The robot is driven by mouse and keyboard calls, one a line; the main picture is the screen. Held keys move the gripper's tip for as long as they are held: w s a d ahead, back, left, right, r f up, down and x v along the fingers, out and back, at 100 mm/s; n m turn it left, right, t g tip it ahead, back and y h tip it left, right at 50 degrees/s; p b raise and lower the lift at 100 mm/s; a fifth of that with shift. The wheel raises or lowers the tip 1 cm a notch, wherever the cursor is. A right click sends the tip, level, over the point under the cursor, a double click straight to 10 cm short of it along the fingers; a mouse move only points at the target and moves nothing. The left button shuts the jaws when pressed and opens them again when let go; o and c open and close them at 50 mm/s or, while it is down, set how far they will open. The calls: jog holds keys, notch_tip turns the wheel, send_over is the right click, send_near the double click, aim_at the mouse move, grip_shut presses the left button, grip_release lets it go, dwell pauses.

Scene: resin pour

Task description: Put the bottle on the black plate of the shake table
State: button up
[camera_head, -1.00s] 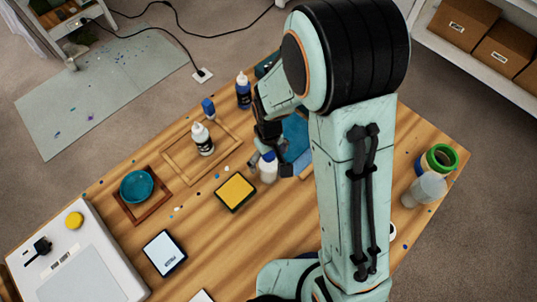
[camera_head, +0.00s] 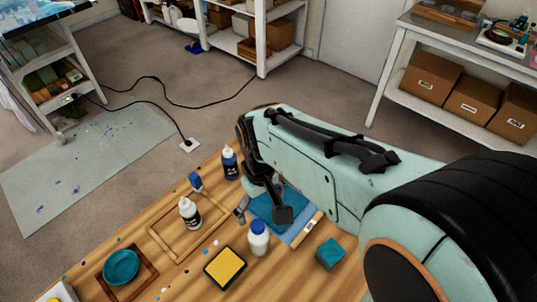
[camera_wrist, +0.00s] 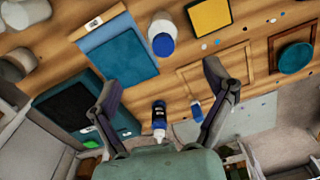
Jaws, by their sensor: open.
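A white bottle with a blue cap (camera_head: 259,241) stands upright on the wooden table; it also shows at the top of the wrist view (camera_wrist: 160,22). My gripper (camera_head: 262,208) is open and empty, above the blue mat and behind this bottle in the head view. In the wrist view its fingers (camera_wrist: 162,80) are wide apart. A teal box with a black top (camera_wrist: 70,108), which looks like the shake table, is left of the fingers there. In the head view my arm mostly hides it. A white bottle with a black label (camera_head: 189,214) and a dark blue bottle (camera_head: 230,163) stand nearby.
A yellow pad with black edges (camera_head: 225,267) lies beside the capped bottle. A blue mat (camera_head: 270,208), a teal cube (camera_head: 330,254), a wooden frame (camera_head: 161,242) and a teal bowl (camera_head: 121,267) are also on the table. My arm covers the right side.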

jog(key=s+d+r+m, duration=0.2)
jog(key=s+d+r, duration=0.1)
jog(key=s+d, duration=0.1)
jog(key=shift+s+d+r, duration=0.15)
jog(key=shift+s+d, duration=0.05)
jog(key=shift+s, duration=0.7)
jog(key=shift+o, duration=0.5)
jog(key=s+d+m, duration=0.3)
jog(key=s, duration=0.6)
jog(key=shift+r+m+y, duration=0.3)
jog(key=shift+s, duration=0.1)
